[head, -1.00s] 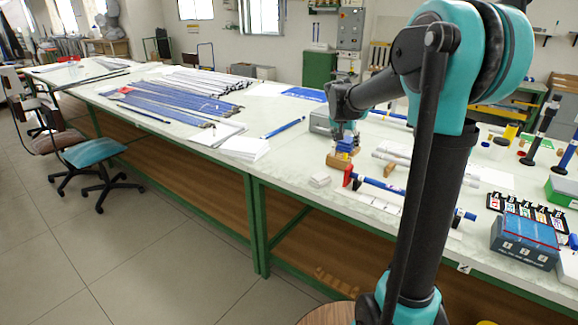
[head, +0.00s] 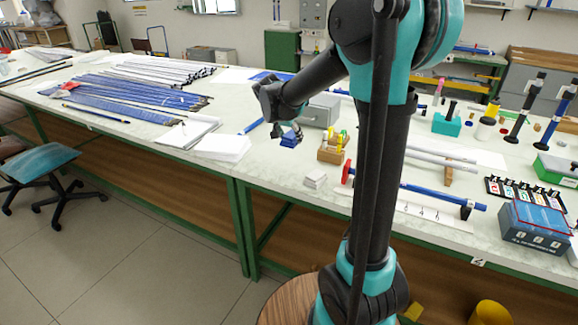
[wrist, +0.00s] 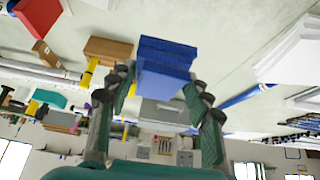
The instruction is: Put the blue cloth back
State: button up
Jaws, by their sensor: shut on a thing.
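The blue cloth (head: 289,141) is a small folded stack, in the head view just left of the wooden block with yellow-handled tools. In the wrist view, which is upside down, the folded blue cloth (wrist: 165,58) sits between the two fingers. My gripper (head: 291,132) is shut on the cloth; its fingers (wrist: 163,88) lie on either side of it. The cloth is close over the pale worktop, but I cannot tell whether it touches it. The fingers hide part of the cloth in the head view.
The wooden tool block (head: 330,154) stands close right of the cloth, with a grey box (head: 320,111) behind. White pads (head: 315,179) lie in front, and paper (head: 220,147) and blue rods (head: 130,95) to the left. Bare worktop (head: 262,165) shows between paper and pads.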

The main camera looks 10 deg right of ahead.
aim_at(293, 170)
notch_tip(293, 170, down, 13)
jog(key=shift+r, duration=0.2)
jog(key=shift+f, duration=0.15)
dwell(0.3)
jog(key=o, duration=1.1)
jog(key=v, duration=1.2)
jog(key=s+d+f+n+y, duration=0.1)
jog(key=s+d+f+n, duration=0.1)
jog(key=s, duration=0.6)
jog(key=s+d+f+n+y, duration=0.1)
jog(key=s+d+f+n, duration=0.1)
jog(key=s+f, duration=0.3)
jog(key=s+d+f+n+g+y, duration=0.1)
jog(key=s+d+f+n, duration=0.2)
jog(key=s, duration=0.8)
jog(key=shift+s+d+f+y, duration=0.1)
jog(key=shift+s+d+y, duration=0.1)
jog(key=shift+d, duration=0.1)
jog(key=shift+s+d+f+y, duration=0.1)
jog(key=shift+d+f+y, duration=0.1)
jog(key=shift+d, duration=0.15)
